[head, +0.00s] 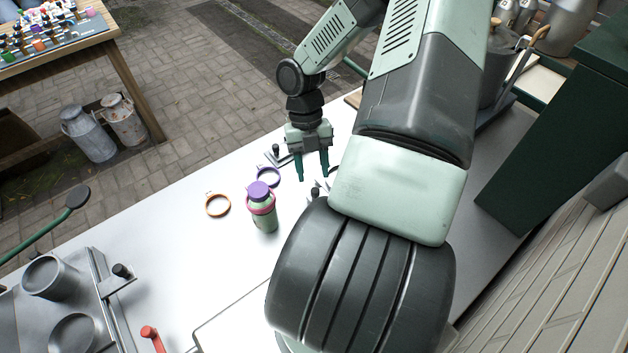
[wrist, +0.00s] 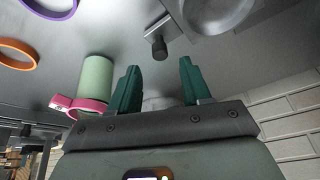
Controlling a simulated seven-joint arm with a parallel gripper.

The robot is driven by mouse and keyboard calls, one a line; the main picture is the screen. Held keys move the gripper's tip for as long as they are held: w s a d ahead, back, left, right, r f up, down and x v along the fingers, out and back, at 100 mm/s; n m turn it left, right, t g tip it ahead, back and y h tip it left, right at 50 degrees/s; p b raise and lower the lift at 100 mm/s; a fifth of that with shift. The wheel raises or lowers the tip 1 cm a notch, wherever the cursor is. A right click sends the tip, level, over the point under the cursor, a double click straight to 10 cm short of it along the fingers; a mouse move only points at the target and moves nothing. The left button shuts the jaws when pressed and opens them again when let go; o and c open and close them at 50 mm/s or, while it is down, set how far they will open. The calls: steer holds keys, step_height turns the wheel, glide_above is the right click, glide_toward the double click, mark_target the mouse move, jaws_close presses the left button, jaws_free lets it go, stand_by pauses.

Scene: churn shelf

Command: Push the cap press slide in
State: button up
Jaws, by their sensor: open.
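My gripper (head: 312,177) points down over the white table with its two green fingers apart and nothing between them. In the wrist view the open fingers (wrist: 159,66) face a dark round knob (wrist: 158,45) on a metal bracket, apart from it, with a round metal part (wrist: 215,10) beside it. In the head view a small knob shows by the fingers (head: 315,191), mostly hidden by my arm. Another dark knob (head: 122,270) sits on a bracket of a metal fixture (head: 97,275) at lower left. I cannot tell which bears the press slide.
A red handle (head: 150,335) is at lower left. A brick wall (head: 560,270) borders the right.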

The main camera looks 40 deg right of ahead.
steer(key=a+v, duration=0.1)
steer(key=v, duration=0.5)
steer(key=shift+d, duration=0.5)
steer(key=shift+w+a, duration=0.1)
steer(key=c, duration=0.4)
steer(key=a+m+h, duration=0.1)
steer(key=m, duration=0.1)
steer(key=shift+a+f+m, duration=0.1)
steer(key=shift+a+m, duration=0.05)
steer(key=shift+m, duration=0.25)
jaws_close()
steer(key=s+a+m+t+h, duration=0.15)
steer(key=a+m+h, duration=0.4)
steer(key=m, duration=0.95)
steer(key=shift+t+y, duration=0.25)
steer(key=shift+y, duration=0.2)
steer(key=x, duration=0.9)
steer(key=shift+a+f, duration=0.1)
steer(key=shift+a, duration=0.25)
